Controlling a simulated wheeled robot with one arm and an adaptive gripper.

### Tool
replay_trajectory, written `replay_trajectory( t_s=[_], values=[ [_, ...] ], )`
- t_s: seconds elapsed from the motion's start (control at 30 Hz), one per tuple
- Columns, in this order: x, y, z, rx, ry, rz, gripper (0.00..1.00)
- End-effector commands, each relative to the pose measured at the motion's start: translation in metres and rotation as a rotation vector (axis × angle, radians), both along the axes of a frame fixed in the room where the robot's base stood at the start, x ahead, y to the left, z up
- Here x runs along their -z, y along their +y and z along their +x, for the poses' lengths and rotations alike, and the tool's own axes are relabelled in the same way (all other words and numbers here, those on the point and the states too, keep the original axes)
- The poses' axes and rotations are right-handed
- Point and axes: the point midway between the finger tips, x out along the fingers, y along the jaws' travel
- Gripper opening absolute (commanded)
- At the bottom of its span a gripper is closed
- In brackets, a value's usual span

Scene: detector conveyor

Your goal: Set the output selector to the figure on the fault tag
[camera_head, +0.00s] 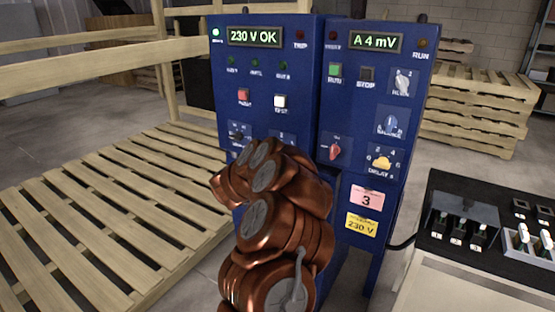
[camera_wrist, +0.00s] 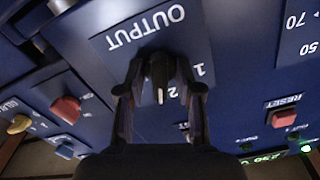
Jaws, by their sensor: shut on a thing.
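The output selector (camera_wrist: 159,72) is a dark knob with a white pointer line, on a blue plate (camera_wrist: 110,60) marked OUTPUT, upside down in the wrist view. My gripper (camera_wrist: 158,82) is shut on this knob, one finger at each side. The pointer aims down the picture, just left of the figure 2; the figure 1 is farther right. Other figures are hidden by the finger. In the head view my wrist and gripper cover the selector. A pink tag (camera_head: 366,198) reading 3 is low on the right cabinet, above a yellow tag (camera_head: 361,224) reading 230 V.
A red knob (camera_head: 335,150), a yellow knob (camera_head: 381,162) and a blue knob (camera_head: 391,124) are to the right of my gripper. A black knob (camera_head: 237,135) is close on the left. Displays read 230 V OK (camera_head: 254,37) and A 4 mV (camera_head: 376,42). A switch bench (camera_head: 450,262) stands right.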

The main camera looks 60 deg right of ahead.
Motion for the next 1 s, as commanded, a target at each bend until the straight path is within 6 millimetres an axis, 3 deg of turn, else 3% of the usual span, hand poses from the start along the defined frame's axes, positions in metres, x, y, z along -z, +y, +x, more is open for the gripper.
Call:
replay_trajectory(
  t_s=[0.6,1.0],
  values=[
    [0.0044,0.0003,0.0002,0.000,-0.538,0.022,0.00],
    [0.0019,0.0004,-0.0001,0.000,-0.694,0.030,0.00]
  ],
)
